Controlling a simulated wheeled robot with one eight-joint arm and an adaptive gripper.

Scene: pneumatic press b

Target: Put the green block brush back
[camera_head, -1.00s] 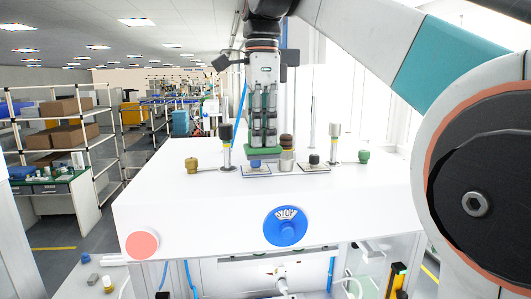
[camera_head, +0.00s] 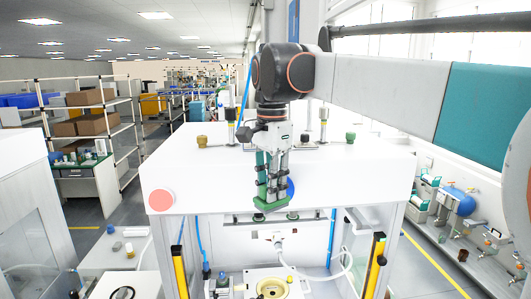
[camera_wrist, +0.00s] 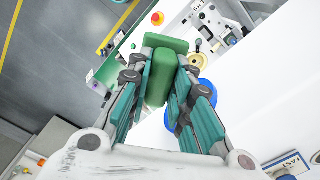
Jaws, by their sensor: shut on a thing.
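My gripper (camera_head: 271,190) points down in front of the white press housing (camera_head: 225,160). It is shut on the green block brush (camera_head: 270,206), which sticks out below the fingertips and is clear of any surface. In the wrist view the green brush (camera_wrist: 158,78) sits between the two fingers of my gripper (camera_wrist: 162,68). The fingers hide part of its sides. The brush hangs in front of the blue round knob on the housing front and hides part of it.
The press's open work space lies below, with a yellow ring fixture (camera_head: 272,288) and yellow-black posts (camera_head: 372,265) at its sides. A low white table (camera_head: 115,250) with small parts stands at left. A shelf with a blue tank (camera_head: 459,200) is at right.

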